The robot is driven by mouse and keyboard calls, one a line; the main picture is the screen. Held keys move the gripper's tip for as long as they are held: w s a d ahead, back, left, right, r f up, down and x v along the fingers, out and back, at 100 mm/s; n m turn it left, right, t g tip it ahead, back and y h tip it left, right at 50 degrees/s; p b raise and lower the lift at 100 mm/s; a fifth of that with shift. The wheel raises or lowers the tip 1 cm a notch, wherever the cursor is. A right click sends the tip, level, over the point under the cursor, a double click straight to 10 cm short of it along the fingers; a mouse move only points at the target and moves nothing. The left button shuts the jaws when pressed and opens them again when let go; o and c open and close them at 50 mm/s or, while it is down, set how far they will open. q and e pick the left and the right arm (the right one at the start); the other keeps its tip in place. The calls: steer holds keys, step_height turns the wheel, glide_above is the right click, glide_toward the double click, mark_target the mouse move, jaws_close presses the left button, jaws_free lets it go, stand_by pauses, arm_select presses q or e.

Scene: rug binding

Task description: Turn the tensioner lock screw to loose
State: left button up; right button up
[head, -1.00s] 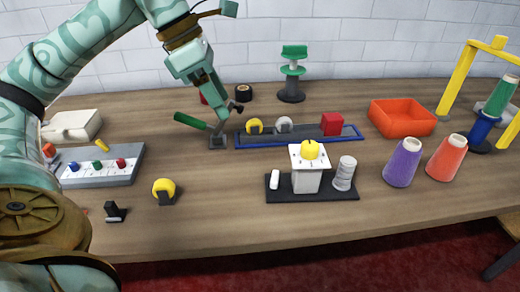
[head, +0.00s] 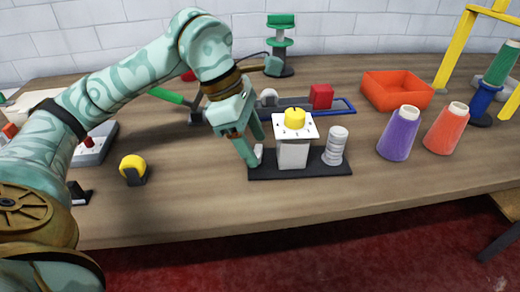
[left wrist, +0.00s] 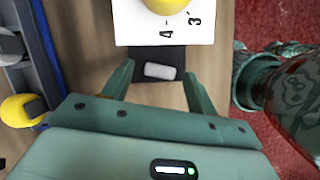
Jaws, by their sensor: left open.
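The tensioner stands on a black base (head: 318,175) near the front of the table. It has a white block (head: 292,155) with a numbered plate and a yellow dial (head: 295,118) on top. A small white piece (left wrist: 160,72), likely the lock screw, lies on the base left of the block. In the head view my gripper partly hides it. My left gripper (head: 257,152) is open, its fingers pointing down at this piece. In the left wrist view the piece sits between the fingertips, with a gap on either side. My right gripper is not seen.
A ribbed white cylinder (head: 335,147) stands on the base's right end. Purple (head: 398,135) and orange (head: 447,130) cones stand to the right. Behind are a blue-edged tray (head: 347,106) and an orange bin (head: 397,88). A yellow-topped piece (head: 133,168) stands left.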

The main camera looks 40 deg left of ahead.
arm_select(q)
steer(key=shift+w+d+f, duration=0.1)
steer(key=shift+d+f, duration=0.1)
steer(key=shift+f, duration=0.3)
steer(key=c, duration=1)
steer(key=shift+r+n+p, duration=0.2)
steer(key=shift+n+p, duration=0.15)
steer(key=shift+n, duration=0.15)
steer(key=shift+f+n+t, duration=0.15)
steer(key=shift+n+t, duration=0.15)
steer(key=o, duration=0.9)
steer(key=shift+o, duration=0.5)
